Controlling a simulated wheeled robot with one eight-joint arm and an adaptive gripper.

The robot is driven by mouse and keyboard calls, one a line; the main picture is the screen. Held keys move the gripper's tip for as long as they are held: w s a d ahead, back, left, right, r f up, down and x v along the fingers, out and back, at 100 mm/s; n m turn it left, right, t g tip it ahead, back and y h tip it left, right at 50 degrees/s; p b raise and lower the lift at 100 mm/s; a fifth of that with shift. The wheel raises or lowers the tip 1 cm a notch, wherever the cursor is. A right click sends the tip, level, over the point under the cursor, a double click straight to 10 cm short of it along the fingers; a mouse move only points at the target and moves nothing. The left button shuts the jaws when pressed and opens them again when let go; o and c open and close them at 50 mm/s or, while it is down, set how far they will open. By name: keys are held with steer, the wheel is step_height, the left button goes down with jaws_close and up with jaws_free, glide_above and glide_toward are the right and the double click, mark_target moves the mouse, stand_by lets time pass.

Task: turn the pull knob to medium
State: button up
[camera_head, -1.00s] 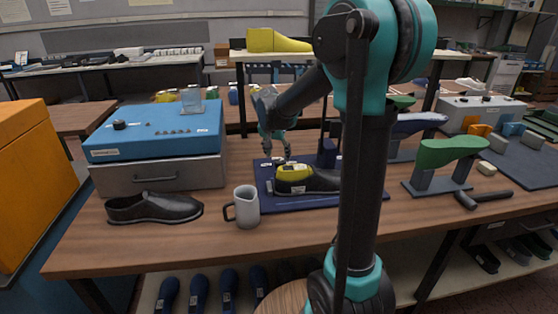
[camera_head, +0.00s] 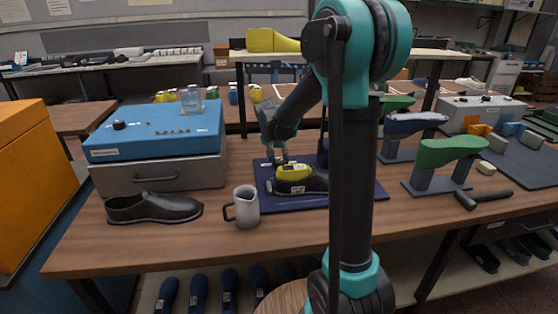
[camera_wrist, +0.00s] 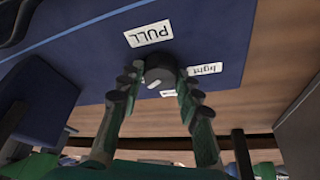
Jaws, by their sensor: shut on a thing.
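The pull knob (camera_wrist: 160,67) is a dark round knob on the dark blue board (camera_wrist: 85,85), seen between my fingertips in the wrist view. A pale mark shows on its face, toward the lower left there. The "PULL" label (camera_wrist: 148,34) lies above it, the "light" label (camera_wrist: 205,70) to its right, and another label (camera_wrist: 168,93) is mostly hidden below. My gripper (camera_wrist: 160,80) is shut on the knob, one finger on each side. In the head view my gripper (camera_head: 278,158) is at the board's back left, hiding the knob. The board (camera_head: 300,204) lies on the bench.
A grey jug (camera_head: 246,206), a black shoe (camera_head: 153,208) and a blue-topped box (camera_head: 160,145) stand left. A green last on a stand (camera_head: 445,153) is to the right.

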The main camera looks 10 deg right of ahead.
steer(key=shift+c, duration=1)
steer(key=shift+n, duration=0.3)
steer(key=n+y, duration=0.1)
steer(key=n, duration=0.1)
steer(key=n+y, duration=0.1)
steer(key=n, duration=0.2)
steer(key=shift+d+t, duration=0.2)
steer(key=shift+t, duration=0.2)
steer(key=n+y, duration=0.1)
steer(key=n, duration=0.2)
steer(key=n+y, duration=0.1)
steer(key=n, duration=0.2)
steer(key=shift+d+g, duration=0.1)
steer(key=shift+g, duration=0.2)
steer(key=o, duration=1.2)
steer(key=shift+c, duration=0.2)
